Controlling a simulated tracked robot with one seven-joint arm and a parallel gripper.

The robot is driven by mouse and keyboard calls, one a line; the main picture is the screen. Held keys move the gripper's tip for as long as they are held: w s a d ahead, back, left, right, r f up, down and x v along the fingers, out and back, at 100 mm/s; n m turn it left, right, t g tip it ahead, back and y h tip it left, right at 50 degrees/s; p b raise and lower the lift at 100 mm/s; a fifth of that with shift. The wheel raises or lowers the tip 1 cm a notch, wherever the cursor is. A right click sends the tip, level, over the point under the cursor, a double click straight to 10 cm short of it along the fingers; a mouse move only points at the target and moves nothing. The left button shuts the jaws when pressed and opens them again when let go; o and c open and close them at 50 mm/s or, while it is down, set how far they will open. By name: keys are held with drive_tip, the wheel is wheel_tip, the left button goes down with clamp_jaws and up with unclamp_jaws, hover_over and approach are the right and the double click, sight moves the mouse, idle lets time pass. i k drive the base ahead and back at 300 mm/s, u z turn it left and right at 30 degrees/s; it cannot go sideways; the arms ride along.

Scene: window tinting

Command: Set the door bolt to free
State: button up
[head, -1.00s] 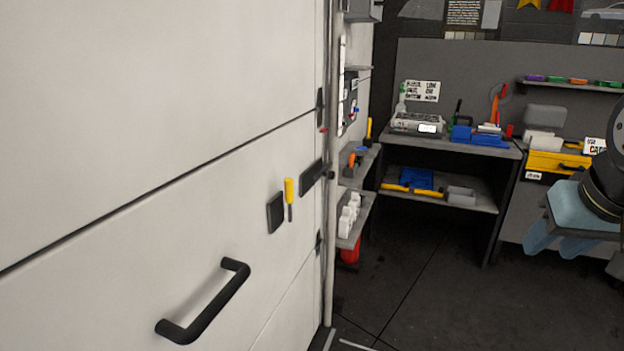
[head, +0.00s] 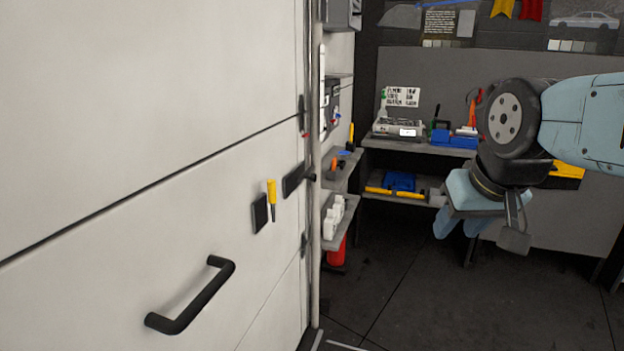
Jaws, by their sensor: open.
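The white door (head: 120,200) fills the left of the head view. A black bar-shaped bolt (head: 293,179) sits near its right edge, its end reaching toward the door post. To its left is a black plate (head: 259,213) with a yellow-handled lever (head: 271,193) beside it, handle up. Which of these works the bolt I cannot tell. A black pull handle (head: 192,297) is lower on the door. My gripper (head: 458,226) is open and empty, pointing down, in the air right of the door and well apart from it.
Narrow shelves (head: 343,172) with small tools and white bottles stand just beyond the door post (head: 315,120). A workbench (head: 420,148) with a blue box stands at the back. A red cylinder (head: 336,250) is under the shelves. The dark floor (head: 400,300) in front is clear.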

sight(313, 177)
drive_tip(key=u, duration=0.05)
drive_tip(key=i, duration=1)
drive_tip(key=z, duration=0.05)
